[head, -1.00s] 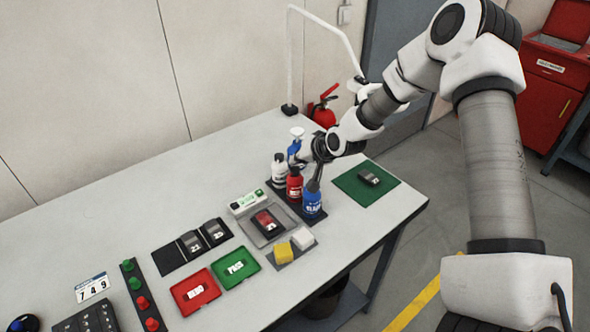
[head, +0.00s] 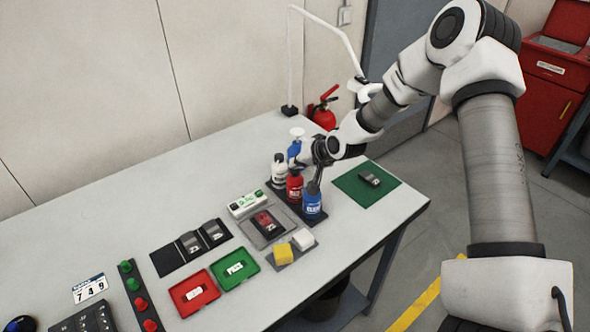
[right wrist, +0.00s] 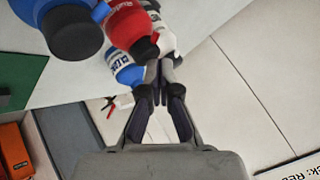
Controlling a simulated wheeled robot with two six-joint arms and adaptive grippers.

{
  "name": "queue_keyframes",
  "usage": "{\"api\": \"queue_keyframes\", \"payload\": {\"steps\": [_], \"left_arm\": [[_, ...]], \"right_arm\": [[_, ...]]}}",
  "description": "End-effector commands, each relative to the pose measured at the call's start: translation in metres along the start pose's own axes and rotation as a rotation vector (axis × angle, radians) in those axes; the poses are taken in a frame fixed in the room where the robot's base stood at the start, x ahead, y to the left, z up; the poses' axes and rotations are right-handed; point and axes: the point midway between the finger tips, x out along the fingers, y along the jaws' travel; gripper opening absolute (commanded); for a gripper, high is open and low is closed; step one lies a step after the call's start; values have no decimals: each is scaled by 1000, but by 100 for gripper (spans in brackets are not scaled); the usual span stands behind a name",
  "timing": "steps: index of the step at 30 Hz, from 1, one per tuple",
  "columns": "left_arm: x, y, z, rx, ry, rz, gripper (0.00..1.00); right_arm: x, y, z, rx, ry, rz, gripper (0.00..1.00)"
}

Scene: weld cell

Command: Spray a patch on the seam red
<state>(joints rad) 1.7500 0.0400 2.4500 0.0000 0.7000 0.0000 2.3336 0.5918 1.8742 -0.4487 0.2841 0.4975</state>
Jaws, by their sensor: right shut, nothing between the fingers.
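The red can (head: 295,185) stands in a dark rack between a white can (head: 279,172) and a blue can (head: 312,203). My right gripper (head: 304,163) is shut and empty just above and behind these cans, partly hidden by its own wrist. In the right wrist view its closed fingertips (right wrist: 160,76) lie close to the red can (right wrist: 130,22) and the white can (right wrist: 166,42); contact cannot be told. A part with a dark red top (head: 267,223) sits in a grey tray (head: 259,240); its seam is too small to make out. My left gripper is out of view.
A blue spray bottle (head: 295,150) stands behind the cans. A green mat (head: 352,187) with a small dark block lies right. The table's back left is clear.

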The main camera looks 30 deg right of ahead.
Motion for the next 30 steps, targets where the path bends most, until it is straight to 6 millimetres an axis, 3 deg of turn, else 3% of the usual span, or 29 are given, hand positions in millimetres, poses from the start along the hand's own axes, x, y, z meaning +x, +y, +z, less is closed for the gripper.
{"api": "queue_keyframes", "payload": {"steps": [15, 30], "left_arm": [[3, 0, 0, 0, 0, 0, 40], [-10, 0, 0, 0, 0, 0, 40]], "right_arm": [[2, 2, 2, 0, -2, 1, 0], [-10, -7, -7, 0, -1, 1, 0]]}}
